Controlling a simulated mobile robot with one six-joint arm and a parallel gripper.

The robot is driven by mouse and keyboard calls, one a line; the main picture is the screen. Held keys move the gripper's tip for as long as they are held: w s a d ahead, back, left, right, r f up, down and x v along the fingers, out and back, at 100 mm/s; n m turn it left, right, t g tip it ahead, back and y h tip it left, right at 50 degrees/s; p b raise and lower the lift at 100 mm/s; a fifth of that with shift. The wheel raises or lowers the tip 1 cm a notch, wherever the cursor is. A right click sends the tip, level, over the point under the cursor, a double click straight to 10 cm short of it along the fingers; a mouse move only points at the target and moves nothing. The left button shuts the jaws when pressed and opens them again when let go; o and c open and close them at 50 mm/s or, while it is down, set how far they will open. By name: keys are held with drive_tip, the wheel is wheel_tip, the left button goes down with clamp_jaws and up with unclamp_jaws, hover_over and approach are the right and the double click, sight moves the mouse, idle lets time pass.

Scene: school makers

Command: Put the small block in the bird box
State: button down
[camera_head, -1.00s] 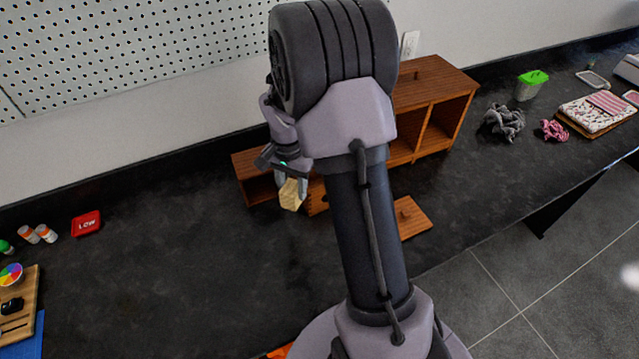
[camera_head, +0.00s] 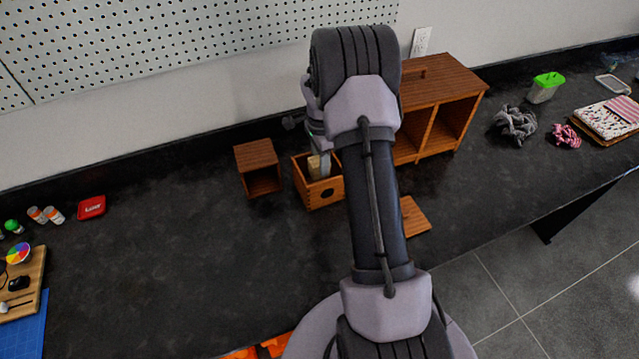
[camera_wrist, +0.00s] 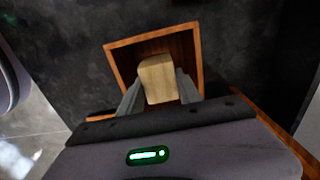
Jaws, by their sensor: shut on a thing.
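The small block (camera_head: 314,167) is pale wood and is held between my gripper's (camera_head: 320,167) fingers. It also shows in the wrist view (camera_wrist: 158,78), with a finger on each side. My arm hides the box's right side.
A small open wooden cubby (camera_head: 257,154) stands left of the box. A larger wooden shelf unit (camera_head: 440,86) stands at the right behind my arm. A flat wooden panel (camera_head: 414,217) lies to the front right.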

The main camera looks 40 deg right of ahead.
sight(320, 177)
wheel_tip(320, 177, down, 7)
drive_tip(key=shift+f+b, duration=0.15)
drive_tip(key=shift+b, duration=0.65)
drive_tip(key=shift+f, duration=0.2)
drive_tip(key=c, duration=0.8)
unclamp_jaws()
drive_tip(key=shift+c, duration=0.2)
drive_tip(key=shift+r, duration=0.15)
